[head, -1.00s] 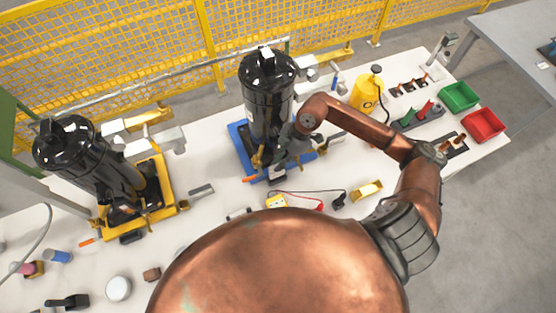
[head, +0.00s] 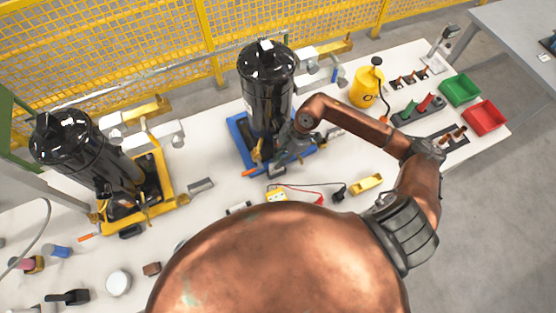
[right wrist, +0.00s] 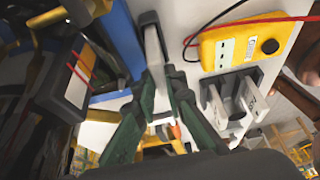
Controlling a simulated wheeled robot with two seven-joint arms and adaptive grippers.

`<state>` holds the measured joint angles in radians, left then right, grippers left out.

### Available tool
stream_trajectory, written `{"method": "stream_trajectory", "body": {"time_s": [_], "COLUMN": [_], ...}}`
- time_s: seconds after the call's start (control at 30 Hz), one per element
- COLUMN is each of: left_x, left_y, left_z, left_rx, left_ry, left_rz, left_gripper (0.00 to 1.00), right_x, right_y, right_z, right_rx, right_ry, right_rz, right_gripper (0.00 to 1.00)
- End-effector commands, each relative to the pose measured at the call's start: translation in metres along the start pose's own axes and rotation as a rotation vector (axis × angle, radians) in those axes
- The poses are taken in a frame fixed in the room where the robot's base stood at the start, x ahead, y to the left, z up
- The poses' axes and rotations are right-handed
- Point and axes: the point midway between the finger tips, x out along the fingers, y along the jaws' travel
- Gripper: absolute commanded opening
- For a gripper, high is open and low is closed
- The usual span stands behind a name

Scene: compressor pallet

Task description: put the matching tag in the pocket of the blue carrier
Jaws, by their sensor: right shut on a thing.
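The blue carrier (head: 237,131) holds an upright black compressor (head: 266,85) near the middle of the table. My right gripper (head: 280,158) is low at the carrier's front right side, beside the compressor's foot. In the right wrist view its two dark fingers (right wrist: 156,70) close on a thin pale piece (right wrist: 155,45), which looks like the tag. Its face and any marking cannot be read. The blue carrier also shows in the right wrist view (right wrist: 124,40), just left of the fingers. The pocket cannot be made out clearly. My left gripper is not in view.
A yellow meter (head: 277,195) with red and black leads lies in front of the carrier. A yellow carrier (head: 166,180) with another black compressor (head: 75,150) stands left. Green (head: 460,91) and red (head: 484,118) bins sit at the right. A yellow fence runs behind.

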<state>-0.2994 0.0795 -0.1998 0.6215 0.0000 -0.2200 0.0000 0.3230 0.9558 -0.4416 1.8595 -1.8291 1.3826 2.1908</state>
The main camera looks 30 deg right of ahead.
Motion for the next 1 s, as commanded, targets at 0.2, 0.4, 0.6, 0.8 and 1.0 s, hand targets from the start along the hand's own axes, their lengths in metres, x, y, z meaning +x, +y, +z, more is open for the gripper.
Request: {"method": "stream_trajectory", "body": {"time_s": [0.2,0.4,0.6,0.8,1.0], "left_x": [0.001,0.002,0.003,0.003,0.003], "left_y": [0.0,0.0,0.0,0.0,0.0], "left_z": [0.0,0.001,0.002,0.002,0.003], "left_rx": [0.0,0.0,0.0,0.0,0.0], "left_ry": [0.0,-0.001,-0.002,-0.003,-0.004], "left_rz": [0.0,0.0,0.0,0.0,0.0], "left_gripper": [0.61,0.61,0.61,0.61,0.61], "right_x": [0.002,0.005,0.009,0.011,0.011], "right_y": [0.0,0.0,0.0,0.0,0.0], "right_z": [0.001,0.002,0.004,0.005,0.005], "right_rx": [0.0,0.0,0.0,0.0,0.0], "right_ry": [0.0,0.0,0.0,0.0,0.0], "right_rz": [0.0,0.0,-0.001,-0.001,0.0], "right_gripper": [0.0,0.0,0.0,0.14,0.27]}}
